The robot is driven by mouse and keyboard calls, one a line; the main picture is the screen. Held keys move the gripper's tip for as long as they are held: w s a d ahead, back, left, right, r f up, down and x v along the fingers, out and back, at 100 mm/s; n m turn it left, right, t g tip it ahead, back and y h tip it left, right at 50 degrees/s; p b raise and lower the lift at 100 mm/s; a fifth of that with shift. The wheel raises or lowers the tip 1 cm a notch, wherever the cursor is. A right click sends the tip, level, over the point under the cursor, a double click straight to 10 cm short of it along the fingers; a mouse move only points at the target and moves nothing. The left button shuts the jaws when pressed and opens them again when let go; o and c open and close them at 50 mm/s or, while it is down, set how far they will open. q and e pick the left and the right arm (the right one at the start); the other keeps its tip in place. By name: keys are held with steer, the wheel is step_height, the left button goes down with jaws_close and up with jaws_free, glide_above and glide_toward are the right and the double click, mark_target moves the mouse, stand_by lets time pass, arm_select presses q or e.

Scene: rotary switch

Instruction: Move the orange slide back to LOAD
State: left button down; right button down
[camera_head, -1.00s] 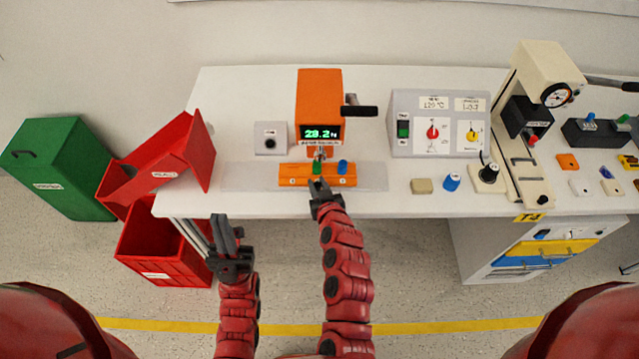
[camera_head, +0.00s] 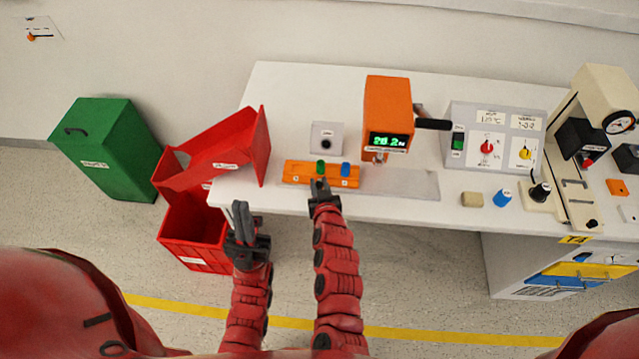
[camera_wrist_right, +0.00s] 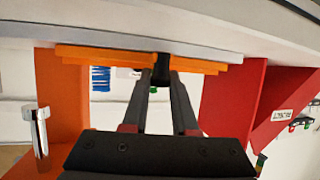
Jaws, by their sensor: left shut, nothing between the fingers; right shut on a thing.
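The orange slide (camera_head: 303,178) lies on the bench near its front edge, left of the orange press (camera_head: 388,105). A green knob and a blue knob stand on the slide. My right gripper (camera_head: 321,184) is shut at the slide's front edge. In the right wrist view, which is upside down, its fingertips close on a small black handle (camera_wrist_right: 161,70) on the orange slide (camera_wrist_right: 110,55). My left gripper (camera_head: 241,212) is shut and empty, in front of the bench edge near the red bin. The slide's end labels are too small to read.
A grey button box (camera_head: 326,138) stands behind the slide. A red bin (camera_head: 195,235) with a red tray (camera_head: 215,155) is to the left, and a green box (camera_head: 108,150) further left. A grey control box (camera_head: 490,140) stands right of the press. Bare bench shows below the press.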

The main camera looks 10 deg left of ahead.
steer(key=shift+s+a+f, duration=0.15)
steer(key=shift+s+a, duration=0.05)
steer(key=c, duration=1.1)
jaws_free()
steer(key=o, duration=0.4)
steer(key=shift+w+a, duration=0.1)
steer(key=shift+a, duration=0.05)
steer(key=shift+s+d+r, duration=0.2)
steer(key=shift+v, duration=8.45)
